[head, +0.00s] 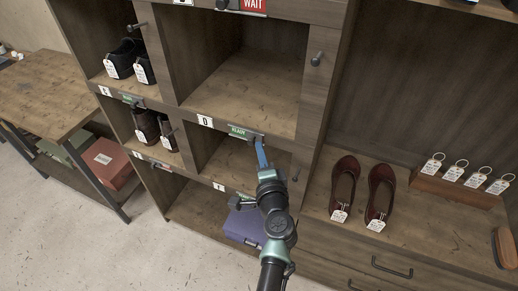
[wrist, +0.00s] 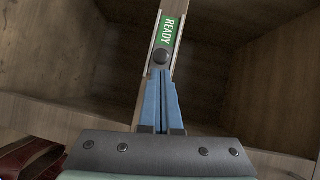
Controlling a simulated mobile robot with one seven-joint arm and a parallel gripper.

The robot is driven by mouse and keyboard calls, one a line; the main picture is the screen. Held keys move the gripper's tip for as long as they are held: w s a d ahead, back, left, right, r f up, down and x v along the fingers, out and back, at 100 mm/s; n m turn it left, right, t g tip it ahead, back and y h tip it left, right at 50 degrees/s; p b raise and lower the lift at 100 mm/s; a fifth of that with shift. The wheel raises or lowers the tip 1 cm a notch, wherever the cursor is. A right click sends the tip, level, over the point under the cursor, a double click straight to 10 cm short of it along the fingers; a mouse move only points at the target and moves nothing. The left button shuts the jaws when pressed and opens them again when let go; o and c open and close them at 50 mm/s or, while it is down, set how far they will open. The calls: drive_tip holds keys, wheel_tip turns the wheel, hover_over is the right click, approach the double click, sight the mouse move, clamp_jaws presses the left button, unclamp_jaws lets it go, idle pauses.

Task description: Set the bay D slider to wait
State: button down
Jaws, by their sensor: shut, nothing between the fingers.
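The bay D slider is a thin metal rail on the shelf edge beside the white D tag (head: 205,121). Its green READY label (head: 239,132) is showing, and no red shows on it. In the wrist view the READY label (wrist: 172,30) runs up from a dark round knob (wrist: 161,56). My gripper (head: 260,144) is shut and empty, with its blue fingers pointing at the knob. In the wrist view the fingertips (wrist: 161,72) are right at the knob; I cannot tell whether they touch it.
The bay above has a red WAIT label (head: 254,4). Red shoes (head: 345,187) stand on the shelf to the right. A purple box (head: 244,224) sits in the bay below, behind my arm. Bay D (head: 222,158) looks empty where it shows.

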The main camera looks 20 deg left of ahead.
drive_tip(key=shift+a+f, duration=0.1)
drive_tip(key=shift+a, duration=0.1)
drive_tip(key=a, duration=0.5)
drive_tip(key=shift+w+a+b, duration=0.1)
drive_tip(key=shift+a+b, duration=0.2)
drive_tip(key=shift+b, duration=0.05)
drive_tip(key=shift+d, duration=0.15)
